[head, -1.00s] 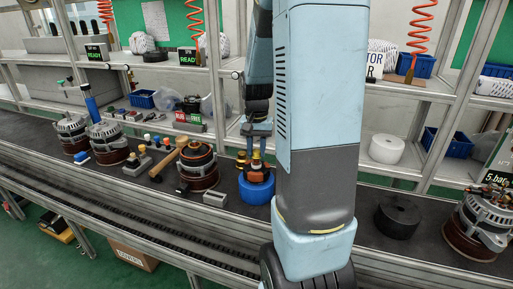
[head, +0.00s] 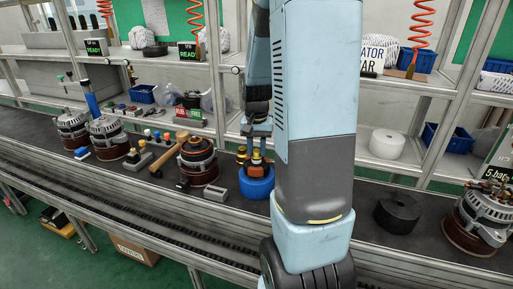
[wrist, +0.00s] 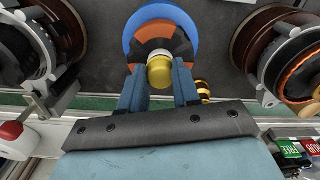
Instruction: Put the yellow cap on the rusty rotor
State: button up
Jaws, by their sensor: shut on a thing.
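The rusty rotor (head: 257,169) stands upright in a round blue holder (head: 257,187) on the dark conveyor. In the wrist view the orange-brown rotor (wrist: 178,36) sits inside the blue holder (wrist: 131,38). My gripper (head: 256,146) is over the rotor, pointing down. In the wrist view my gripper (wrist: 159,76) is shut on the yellow cap (wrist: 161,74), which lies between the fingertips. The cap is in line with a pale, silvery piece at the rotor's middle. I cannot tell whether cap and rotor touch. My arm hides the holder's right surroundings in the head view.
A brass-banded part (wrist: 203,87) stands beside the right finger. A brown alternator (head: 198,164) with a mallet (head: 166,158) by it is left of the holder; a grey block (head: 204,193) lies between. A black disc (head: 397,213) is on the right.

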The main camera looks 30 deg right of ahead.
aim_at(256, 151)
jog(key=shift+f, duration=0.1)
jog(key=o, duration=1.1)
notch_tip(256, 151, up, 14)
jog(key=shift+f, duration=0.2)
dwell(0.3)
jog(key=s+a+r+n+t, duration=0.2)
jog(key=s+a, duration=0.3)
jog(key=s+a+r+n+t, duration=0.1)
jog(key=s+a+r+n, duration=0.1)
jog(key=s+a, duration=0.3)
jog(key=s+a+r+n+t, duration=0.2)
jog(key=s+a+n, duration=0.1)
jog(key=s+a, duration=0.2)
jog(key=shift+s+a+r+n+t, duration=0.1)
jog(key=shift+s+n+t, duration=0.05)
jog(key=shift+s, duration=0.35)
jog(key=shift+s+a+r+n+t, duration=0.1)
jog(key=shift+s+n+t, duration=0.05)
jog(key=shift+s, duration=0.35)
